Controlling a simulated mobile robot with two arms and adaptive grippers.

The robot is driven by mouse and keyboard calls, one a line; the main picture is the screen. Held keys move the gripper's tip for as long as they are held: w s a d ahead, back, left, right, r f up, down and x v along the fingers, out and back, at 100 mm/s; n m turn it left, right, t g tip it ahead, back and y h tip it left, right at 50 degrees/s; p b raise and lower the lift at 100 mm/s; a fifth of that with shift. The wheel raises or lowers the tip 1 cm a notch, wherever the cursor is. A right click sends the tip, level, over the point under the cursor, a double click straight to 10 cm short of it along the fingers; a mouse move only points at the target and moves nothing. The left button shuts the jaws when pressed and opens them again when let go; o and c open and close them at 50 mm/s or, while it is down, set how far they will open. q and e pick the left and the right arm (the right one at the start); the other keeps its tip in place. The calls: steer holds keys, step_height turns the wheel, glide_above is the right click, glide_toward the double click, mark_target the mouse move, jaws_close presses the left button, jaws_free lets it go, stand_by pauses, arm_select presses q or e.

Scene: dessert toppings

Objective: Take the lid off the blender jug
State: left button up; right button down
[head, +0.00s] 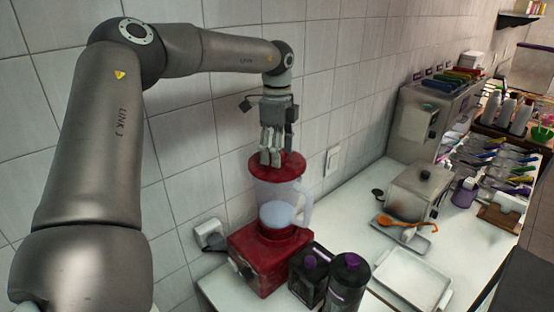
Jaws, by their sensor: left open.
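The blender stands on the white counter against the tiled wall, with a red base (262,262) and a clear jug (283,193) with a handle on its right. A red lid (292,166) sits on top of the jug. My left gripper (270,160) points down right over the lid, with its fingertips at or just above the lid's top; I cannot tell whether they touch it. The gripper is open. The lid's middle is partly hidden by the fingers. My right gripper does not show.
Two dark bottles with purple caps (347,284) stand close in front of the blender. A white tray (412,280) and a metal container (419,190) are to the right. A wall socket (209,233) is left of the blender. The counter behind the bottles is clear.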

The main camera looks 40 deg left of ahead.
arm_select(q)
steer(key=shift+f, duration=0.1)
steer(key=shift+d, duration=0.1)
steer(key=c, duration=1.1)
steer(key=shift+c, duration=0.3)
